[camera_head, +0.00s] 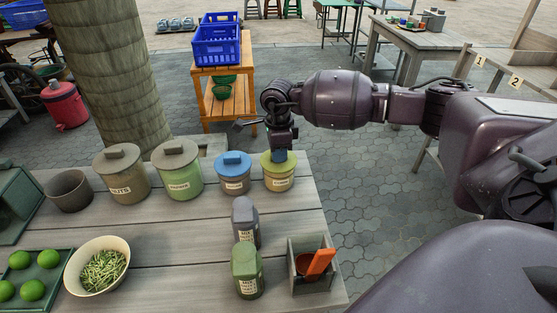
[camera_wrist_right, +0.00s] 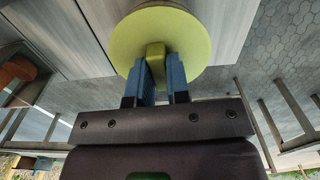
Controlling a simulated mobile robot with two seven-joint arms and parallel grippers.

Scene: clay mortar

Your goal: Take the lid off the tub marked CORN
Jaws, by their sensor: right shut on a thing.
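The tub with the yellow-green lid (camera_head: 280,184) stands at the right end of the row at the back of the table. Its label is too small to read surely. Its lid (camera_head: 267,163) sits on the tub's top. My right gripper (camera_head: 280,156) points down from above, its blue fingers shut on the lid's knob. In the right wrist view the knob (camera_wrist_right: 155,51) shows between the fingers, and the round lid (camera_wrist_right: 195,35) hides the tub below. My left gripper is not in view.
A blue-lidded tub (camera_head: 234,182) stands close on the left, then a green tub (camera_head: 178,180) and a larger brown tub (camera_head: 122,184). Two shaker jars (camera_head: 247,270) and a wooden box (camera_head: 312,285) stand in front. Some bare tabletop (camera_head: 285,217) lies between.

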